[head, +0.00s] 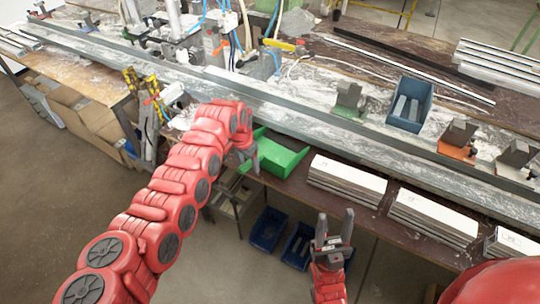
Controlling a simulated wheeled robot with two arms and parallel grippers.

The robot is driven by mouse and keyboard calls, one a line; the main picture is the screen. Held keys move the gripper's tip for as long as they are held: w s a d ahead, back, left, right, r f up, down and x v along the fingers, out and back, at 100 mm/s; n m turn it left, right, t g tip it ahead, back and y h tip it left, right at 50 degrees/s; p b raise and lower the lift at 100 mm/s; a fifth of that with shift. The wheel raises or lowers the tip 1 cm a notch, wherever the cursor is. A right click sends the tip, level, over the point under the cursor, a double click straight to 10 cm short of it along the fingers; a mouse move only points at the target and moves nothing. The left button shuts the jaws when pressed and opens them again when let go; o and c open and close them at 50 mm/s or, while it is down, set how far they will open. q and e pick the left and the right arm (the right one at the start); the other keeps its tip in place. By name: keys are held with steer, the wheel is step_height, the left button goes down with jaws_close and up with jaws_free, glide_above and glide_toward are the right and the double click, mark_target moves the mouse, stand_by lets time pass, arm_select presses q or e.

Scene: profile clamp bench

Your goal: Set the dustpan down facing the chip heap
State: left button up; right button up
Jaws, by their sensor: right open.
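A green dustpan (283,150) is at the front edge of the bench, in the middle of the head view. My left gripper (248,163) is at the dustpan's left end, partly hidden by my own red wrist. I cannot tell whether its fingers are closed on the dustpan or just beside it. My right gripper (334,226) is open and empty, low in front of the bench, with its fingers pointing up. Pale chips and dust are spread over the bench top; I cannot make out one distinct chip heap.
Stacks of white-topped boards (346,180) lie along the bench front, right of the dustpan. A long grey rail (340,127) runs behind them. A blue bin (410,103) and a green clamp (350,99) stand farther back. Blue bins (269,229) sit below the bench.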

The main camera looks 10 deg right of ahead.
arm_select(q)
jaws_close()
stand_by(1.1)
steer(key=shift+r, duration=0.15)
step_height(320, 180, up, 4)
steer(key=shift+w+r+p, duration=0.15)
steer(key=shift+r+p, duration=0.1)
steer(key=shift+p, duration=0.65)
step_height(320, 180, up, 7)
steer(key=shift+r, duration=0.15)
steer(key=shift+a, duration=0.1)
